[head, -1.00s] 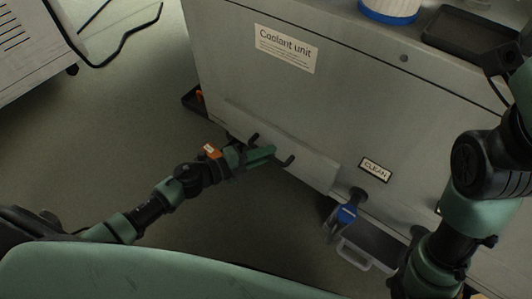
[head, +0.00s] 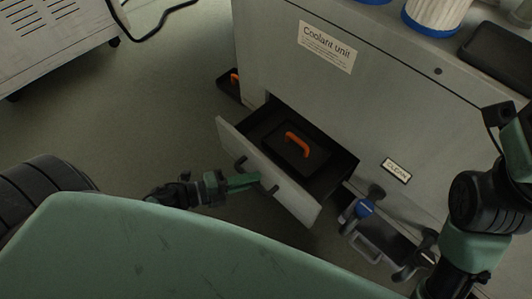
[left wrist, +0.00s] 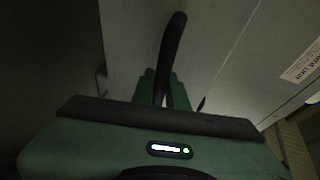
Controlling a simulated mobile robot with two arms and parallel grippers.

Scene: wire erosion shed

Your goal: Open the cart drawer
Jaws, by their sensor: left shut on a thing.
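The drawer (head: 290,193) of the grey coolant unit (head: 380,110) stands pulled out in the head view. A black case with an orange handle (head: 297,143) lies inside it. A dark bar handle (head: 240,163) is on the drawer front. My left gripper (head: 256,178) is shut on this handle. In the left wrist view the dark handle bar (left wrist: 173,45) runs between the green fingers (left wrist: 163,88). My right arm shows at the right edge of the head view; I cannot make out its jaws clearly.
A dark tray with an orange part (head: 229,84) lies by the unit's left side. Open floor (head: 130,110) lies left.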

